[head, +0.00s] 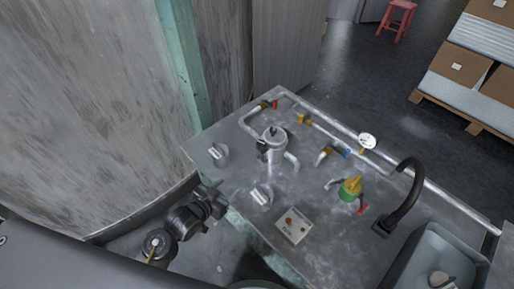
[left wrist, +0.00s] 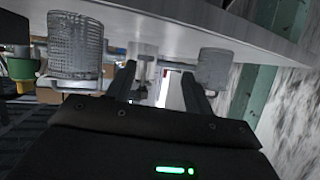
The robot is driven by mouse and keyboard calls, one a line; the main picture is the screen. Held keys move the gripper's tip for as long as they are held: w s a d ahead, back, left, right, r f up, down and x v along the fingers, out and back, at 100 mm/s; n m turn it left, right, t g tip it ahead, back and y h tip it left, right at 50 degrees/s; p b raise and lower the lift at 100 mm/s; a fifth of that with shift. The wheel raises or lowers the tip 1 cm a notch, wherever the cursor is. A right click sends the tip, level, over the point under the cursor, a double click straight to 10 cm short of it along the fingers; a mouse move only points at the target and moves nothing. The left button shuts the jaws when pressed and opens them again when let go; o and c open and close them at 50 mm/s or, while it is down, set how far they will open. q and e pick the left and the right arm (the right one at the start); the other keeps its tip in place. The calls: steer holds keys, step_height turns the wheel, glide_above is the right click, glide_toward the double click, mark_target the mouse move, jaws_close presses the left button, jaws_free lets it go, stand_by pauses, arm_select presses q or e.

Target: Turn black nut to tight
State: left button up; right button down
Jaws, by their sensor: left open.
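A silver canister (head: 275,151) stands upright on the metal worktop. A small black part (head: 262,146) is on its left side and another dark bit is on its top; I cannot tell which is the black nut. My left gripper (head: 217,203) is at the worktop's near left edge, apart from the canister. In the left wrist view, which looks upside down, my left gripper (left wrist: 158,80) is open. A pale upright shape shows between its fingers, too blurred to name, and the gap looks empty. My right gripper is not in view.
Two grey knurled fittings (head: 218,153) (head: 262,195) stand on the worktop (head: 235,180) near my left gripper. A control box (head: 293,226), a green and yellow valve (head: 350,189), a black faucet (head: 405,195) and a sink are to the right. Pipes run along the back.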

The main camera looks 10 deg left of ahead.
mark_target(258, 148)
arm_select(q)
steer(key=w+d+r+m+t+h, duration=0.25)
steer(key=w+r+h, duration=0.2)
steer(key=r, duration=0.25)
steer(key=shift+n+t+y, duration=0.35)
steer(key=shift+n+t, duration=0.1)
steer(key=shift+n, duration=0.1)
steer(key=x, duration=1)
steer(key=shift+w+p, duration=0.3)
